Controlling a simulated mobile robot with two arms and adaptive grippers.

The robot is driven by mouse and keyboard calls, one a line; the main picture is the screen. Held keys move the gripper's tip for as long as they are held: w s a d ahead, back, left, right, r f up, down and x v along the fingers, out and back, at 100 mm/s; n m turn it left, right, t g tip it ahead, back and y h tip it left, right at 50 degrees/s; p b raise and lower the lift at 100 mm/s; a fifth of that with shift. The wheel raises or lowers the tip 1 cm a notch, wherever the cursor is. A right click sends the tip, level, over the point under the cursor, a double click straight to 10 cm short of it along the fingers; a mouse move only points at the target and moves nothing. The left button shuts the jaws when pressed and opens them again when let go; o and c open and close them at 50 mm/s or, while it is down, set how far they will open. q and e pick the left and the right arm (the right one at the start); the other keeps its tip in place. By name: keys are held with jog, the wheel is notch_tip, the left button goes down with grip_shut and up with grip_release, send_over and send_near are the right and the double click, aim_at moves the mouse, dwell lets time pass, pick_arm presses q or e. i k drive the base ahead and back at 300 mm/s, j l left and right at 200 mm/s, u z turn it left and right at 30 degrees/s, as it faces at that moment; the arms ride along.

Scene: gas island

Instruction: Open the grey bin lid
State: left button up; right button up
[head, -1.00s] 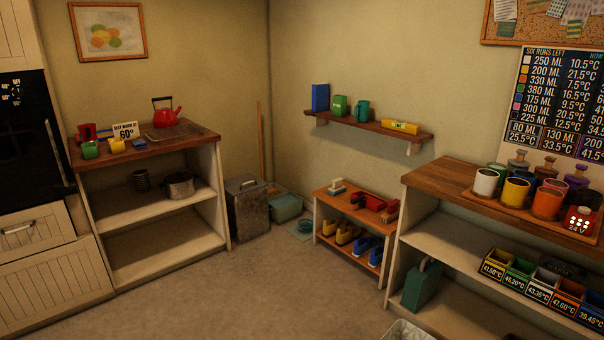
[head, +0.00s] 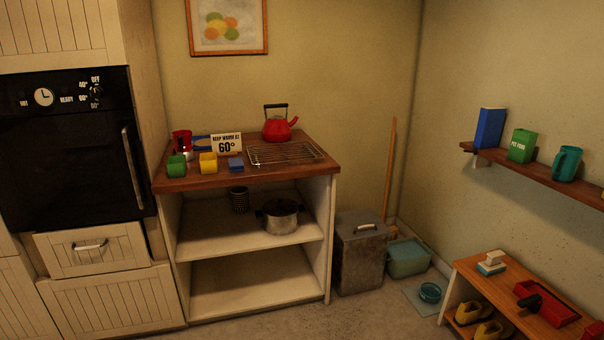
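The grey bin (head: 360,262) stands on the floor in the back corner, just right of the open shelf unit. Its grey lid (head: 361,224) is on top and looks shut, with a light handle (head: 366,227) on it. Neither of my grippers shows in the head view.
The shelf unit (head: 254,242) stands close at the bin's left, with a red kettle (head: 279,124) and a wire rack (head: 284,153) on top. A teal tub (head: 408,258) and a broom handle (head: 390,170) are to the right. A low shoe bench (head: 484,270) stands farther right.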

aim_at(350, 225)
jog(key=i+z, duration=0.35)
jog(key=i, duration=0.25)
jog(key=i+j+z, duration=0.2)
jog(key=i+z, duration=0.15)
jog(key=i, duration=0.25)
jog(key=i+l+z, duration=0.15)
jog(key=i, duration=0.35)
jog(key=i+l+z, duration=0.15)
jog(key=i, duration=0.35)
